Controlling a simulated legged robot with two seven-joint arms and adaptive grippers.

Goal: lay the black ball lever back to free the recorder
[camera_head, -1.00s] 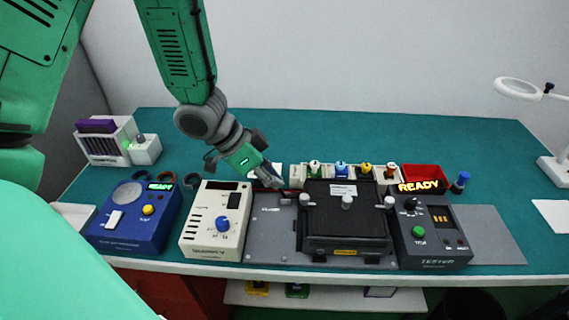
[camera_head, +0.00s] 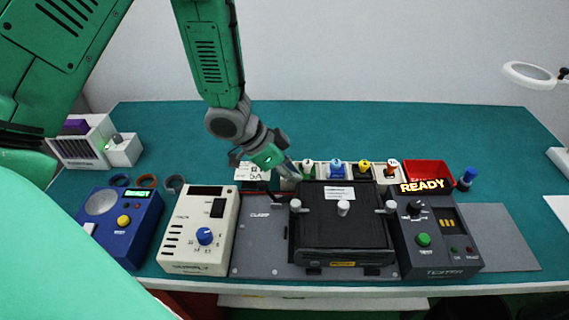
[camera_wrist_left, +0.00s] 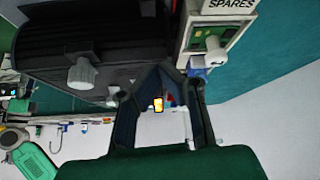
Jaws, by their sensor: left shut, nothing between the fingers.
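The black recorder (camera_head: 345,215) sits flat in the clamp fixture on the grey plate (camera_head: 262,257) marked CLAMP. White knobs stand at its left, middle and right. A thin dark piece (camera_head: 277,200) shows at the plate's back left; I cannot tell whether it is the black ball lever, and no ball is clear. My left gripper (camera_head: 294,176) is shut and empty, behind the recorder's back left corner. The left wrist view shows its fingers (camera_wrist_left: 160,75) meeting beside the recorder (camera_wrist_left: 60,35) and a white knob (camera_wrist_left: 82,75). Contact with the lever cannot be told.
The tester (camera_head: 437,240), lit READY, stands right of the recorder. A cream supply box (camera_head: 180,250) and a blue box (camera_head: 110,232) stand left. Coloured plugs in a white rack (camera_head: 320,177) and a red tray (camera_head: 428,172) lie behind.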

